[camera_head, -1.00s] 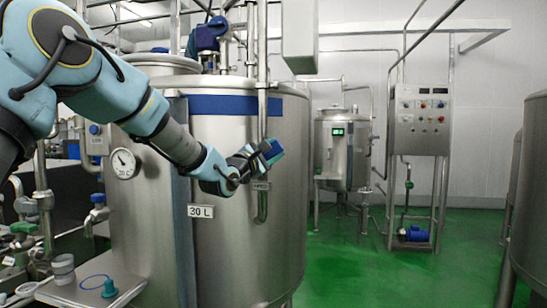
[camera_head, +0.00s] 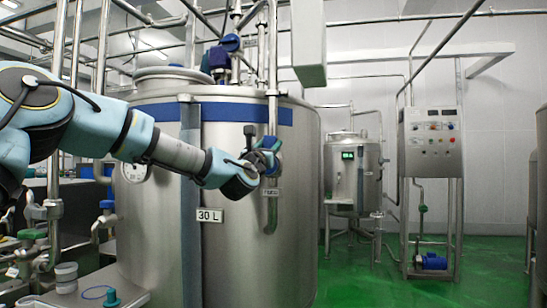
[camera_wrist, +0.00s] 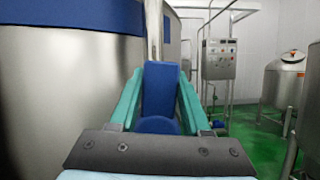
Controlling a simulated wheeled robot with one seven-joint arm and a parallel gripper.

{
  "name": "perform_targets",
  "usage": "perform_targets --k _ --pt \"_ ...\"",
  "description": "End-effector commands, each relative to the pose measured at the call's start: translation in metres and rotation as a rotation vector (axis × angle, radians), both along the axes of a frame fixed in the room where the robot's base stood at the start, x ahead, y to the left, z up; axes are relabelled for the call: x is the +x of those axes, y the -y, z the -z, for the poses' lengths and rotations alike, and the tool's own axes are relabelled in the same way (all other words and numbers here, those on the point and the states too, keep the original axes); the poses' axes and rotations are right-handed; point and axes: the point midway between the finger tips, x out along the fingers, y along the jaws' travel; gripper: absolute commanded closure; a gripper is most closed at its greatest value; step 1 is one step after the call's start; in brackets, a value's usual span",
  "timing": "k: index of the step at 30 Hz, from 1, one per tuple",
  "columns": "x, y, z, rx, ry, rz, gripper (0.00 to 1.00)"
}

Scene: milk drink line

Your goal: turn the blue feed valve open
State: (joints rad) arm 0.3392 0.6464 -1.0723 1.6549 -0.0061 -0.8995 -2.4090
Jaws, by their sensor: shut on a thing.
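The blue feed valve sits on the vertical steel pipe (camera_head: 272,90) in front of the large tank. Its blue handle (camera_wrist: 160,92) fills the space between my teal fingers in the wrist view, and runs away from the camera towards the pipe. My gripper (camera_wrist: 160,78) is shut on this handle. In the head view my gripper (camera_head: 262,160) is at the pipe, just above a small label plate (camera_head: 271,191). The valve is mostly hidden there by my gripper, with only bits of blue showing. I cannot tell how far the valve is turned.
The large tank (camera_head: 245,235) with a "30 L" plate (camera_head: 209,215) stands close behind my gripper. A control panel (camera_head: 430,142) and a smaller tank (camera_head: 350,180) stand further back right. Green floor (camera_head: 350,285) is free to the right.

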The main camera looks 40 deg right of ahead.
Motion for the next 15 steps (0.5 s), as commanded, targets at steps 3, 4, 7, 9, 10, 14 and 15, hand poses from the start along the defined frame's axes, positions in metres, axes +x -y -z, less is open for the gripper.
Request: perform_targets --k 3,4,7,9,10,14,15 --pt "0.0037 -0.0019 0.0044 -0.028 -0.047 -0.001 1.00" --pt "0.0041 -0.0022 0.0040 -0.034 -0.056 -0.001 1.00" --pt "0.0053 -0.0029 0.0032 -0.049 -0.080 0.000 1.00" --pt "0.0059 -0.0033 0.0028 -0.055 -0.092 0.000 1.00" --pt "0.0059 -0.0034 0.0025 -0.058 -0.096 -0.001 1.00" --pt "0.0063 -0.0037 0.0016 -0.064 -0.105 0.000 1.00" --pt "0.0064 -0.0038 0.0014 -0.065 -0.107 0.000 1.00"
